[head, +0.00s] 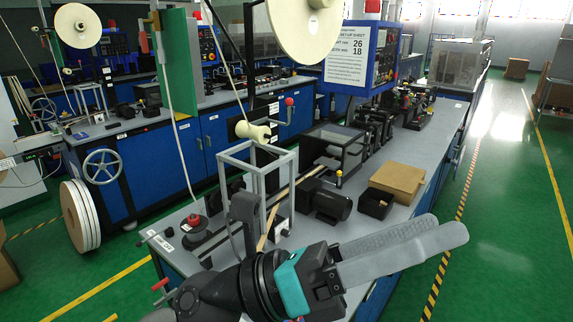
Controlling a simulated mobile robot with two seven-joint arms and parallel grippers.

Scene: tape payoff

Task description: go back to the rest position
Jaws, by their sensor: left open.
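My left gripper (443,229) reaches in from the bottom of the head view, with a dark wrist, a teal band and two long grey fingers pointing right. The fingers are open and hold nothing that I can see. They show above the right front part of the grey machine bench (345,222) and its right edge; the height gap cannot be told. My right gripper is not in view.
A large cream reel (305,25) hangs above. Green floor (510,200) lies open at right, beyond a striped line.

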